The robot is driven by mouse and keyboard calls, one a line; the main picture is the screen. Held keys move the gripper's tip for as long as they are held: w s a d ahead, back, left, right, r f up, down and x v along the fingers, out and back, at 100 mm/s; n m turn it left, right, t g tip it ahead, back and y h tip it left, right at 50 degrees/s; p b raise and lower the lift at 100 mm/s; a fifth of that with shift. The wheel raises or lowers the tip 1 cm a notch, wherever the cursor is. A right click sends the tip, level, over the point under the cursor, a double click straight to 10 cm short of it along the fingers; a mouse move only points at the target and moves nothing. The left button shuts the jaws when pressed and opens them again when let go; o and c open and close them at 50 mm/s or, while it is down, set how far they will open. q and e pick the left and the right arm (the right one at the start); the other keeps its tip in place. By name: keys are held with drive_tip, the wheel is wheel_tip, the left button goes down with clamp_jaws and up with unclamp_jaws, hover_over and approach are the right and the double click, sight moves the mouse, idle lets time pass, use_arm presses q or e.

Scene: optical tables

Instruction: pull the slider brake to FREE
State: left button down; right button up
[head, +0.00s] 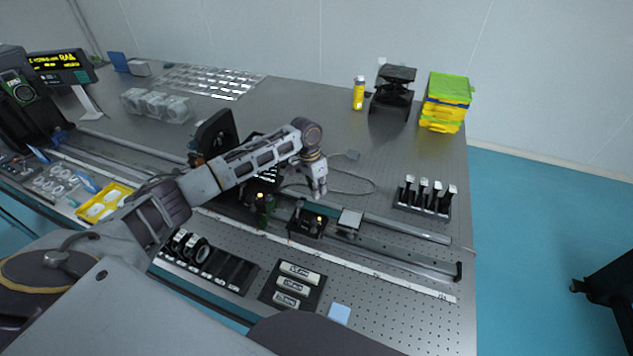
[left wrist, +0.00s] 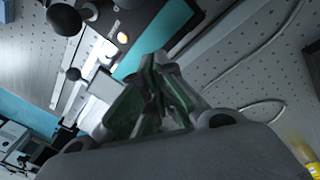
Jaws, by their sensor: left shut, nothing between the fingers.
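A black slider carriage (head: 305,223) sits on the long rail (head: 400,252) near the middle of the table. It bears a small yellow-lit spot, which also shows on the black slider plate in the left wrist view (left wrist: 108,27). Beside it in that view are dark ball-ended knobs (left wrist: 65,20); I cannot tell which one is the brake, nor read any FREE mark. My left gripper (head: 322,194) hangs above and behind the carriage, shut and empty, apart from it. Its closed fingers fill the middle of the left wrist view (left wrist: 160,88). My right gripper is not in view.
A square plate (head: 350,219) stands on the rail right of the carriage. A looped cable (head: 365,180) lies behind. A black rack (head: 425,203) with several upright pieces is at the right. Labelled blocks (head: 292,286) lie in front.

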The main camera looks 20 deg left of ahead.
sight(298, 209)
use_arm(q)
drive_tip(key=shift+d+f, duration=0.15)
drive_tip(key=shift+f, duration=0.4)
drive_tip(key=shift+s+a+r+p, duration=0.2)
drive_tip(key=shift+s+a+p, duration=0.15)
drive_tip(key=shift+s, duration=0.25)
drive_tip(key=shift+s+a+r+p, duration=0.25)
drive_tip(key=shift+s+a, duration=0.2)
drive_tip(key=shift+s, duration=0.15)
drive_tip(key=shift+s+a, duration=0.25)
drive_tip(key=shift+s, duration=0.2)
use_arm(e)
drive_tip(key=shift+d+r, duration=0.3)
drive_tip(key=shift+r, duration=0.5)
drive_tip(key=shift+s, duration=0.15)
